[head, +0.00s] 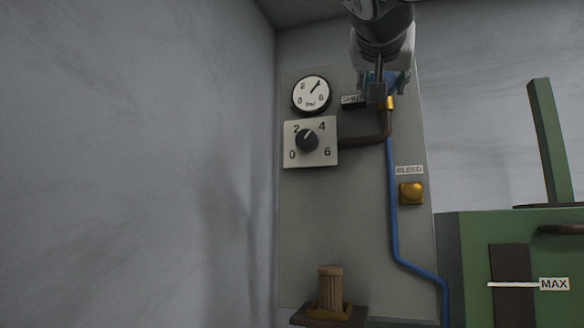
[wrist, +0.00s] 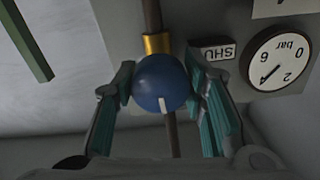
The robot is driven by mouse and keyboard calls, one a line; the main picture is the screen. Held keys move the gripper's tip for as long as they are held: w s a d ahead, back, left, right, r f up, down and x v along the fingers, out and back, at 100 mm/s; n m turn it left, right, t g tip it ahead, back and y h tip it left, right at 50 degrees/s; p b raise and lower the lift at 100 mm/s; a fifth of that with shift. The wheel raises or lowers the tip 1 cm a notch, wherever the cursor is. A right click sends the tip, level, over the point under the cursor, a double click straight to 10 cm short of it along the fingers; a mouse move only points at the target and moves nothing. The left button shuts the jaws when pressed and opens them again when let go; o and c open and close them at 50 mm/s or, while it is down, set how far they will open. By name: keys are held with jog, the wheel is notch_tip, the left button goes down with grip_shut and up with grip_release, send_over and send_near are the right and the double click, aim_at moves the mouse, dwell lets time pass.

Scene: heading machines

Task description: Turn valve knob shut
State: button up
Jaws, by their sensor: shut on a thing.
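The blue valve knob (wrist: 160,82) sits between the two teal fingers of my gripper (wrist: 165,88) in the wrist view, with a finger against each side. A white mark on the knob points along the brown pipe, toward the bottom of the picture. In the head view my gripper (head: 382,84) is at the top of the grey panel and hides most of the knob. A brass fitting (wrist: 157,43) joins the knob to the pipe. The label reading SHUT (head: 352,99) is beside the valve, partly covered in the head view.
A round pressure gauge (head: 312,95) and a dial plate (head: 311,142) are on the panel to the left. A yellow BLEED button (head: 411,192) and a blue hose (head: 393,200) are below. A green machine (head: 480,250) stands at right. A wooden peg-like piece (head: 330,288) rests on a low ledge.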

jog(key=n, duration=0.8)
jog(key=shift+n+p, duration=0.3)
jog(key=shift+n, duration=0.1)
jog(key=n+p, duration=0.1)
jog(key=n, duration=0.4)
jog(key=shift+p, duration=0.4)
jog(key=shift+n+p, duration=0.6)
jog(key=shift+n, duration=1.2)
jog(key=o, duration=1.2)
jog(key=shift+c, duration=0.2)
